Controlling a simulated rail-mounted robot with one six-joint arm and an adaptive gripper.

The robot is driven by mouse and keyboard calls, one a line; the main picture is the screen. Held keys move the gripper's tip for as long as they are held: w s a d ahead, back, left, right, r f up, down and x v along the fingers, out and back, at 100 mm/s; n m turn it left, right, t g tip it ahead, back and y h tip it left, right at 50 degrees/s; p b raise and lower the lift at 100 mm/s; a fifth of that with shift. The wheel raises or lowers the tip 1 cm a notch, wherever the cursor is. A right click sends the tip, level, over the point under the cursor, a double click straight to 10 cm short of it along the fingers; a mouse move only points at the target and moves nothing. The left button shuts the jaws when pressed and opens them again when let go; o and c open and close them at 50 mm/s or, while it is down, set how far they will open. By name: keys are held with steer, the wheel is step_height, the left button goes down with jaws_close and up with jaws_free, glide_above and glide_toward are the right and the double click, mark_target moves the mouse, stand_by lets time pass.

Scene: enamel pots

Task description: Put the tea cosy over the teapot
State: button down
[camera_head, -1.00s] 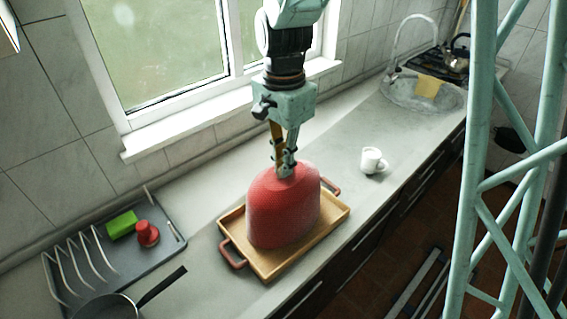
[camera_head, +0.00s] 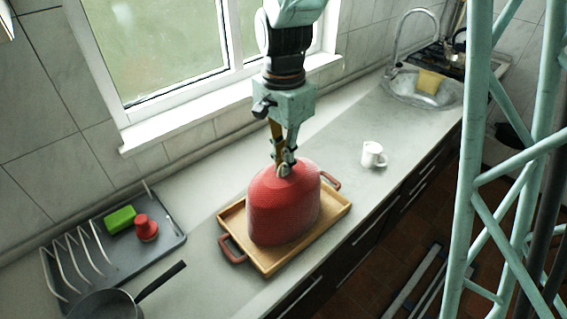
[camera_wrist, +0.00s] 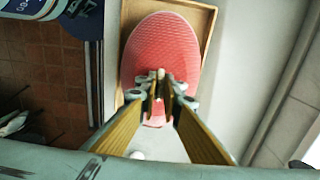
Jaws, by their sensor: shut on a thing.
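The red knitted tea cosy (camera_head: 284,212) stands upright on the wooden tray (camera_head: 266,267) in the head view. The teapot is not visible; I cannot see under the cosy. My gripper (camera_head: 284,171) points down at the top of the cosy and is shut on it there. In the wrist view the cosy (camera_wrist: 160,50) fills the area beyond the fingertips, and my gripper (camera_wrist: 160,88) meets its top. The tray edge (camera_wrist: 208,30) shows beside the cosy.
A white mug (camera_head: 373,155) stands right of the tray. A dish rack (camera_head: 165,238) with a green sponge (camera_head: 121,219) and a red object (camera_head: 146,228) is at left, near a dark pan (camera_head: 103,305). The window wall is behind; the counter's front edge lies close to the tray.

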steer(key=c, duration=2.7)
jaws_free()
steer(key=o, duration=0.4)
steer(key=shift+o, duration=0.2)
steer(key=shift+r, duration=0.1)
steer(key=shift+r+p, duration=2.2)
steer(key=shift+r, duration=1.2)
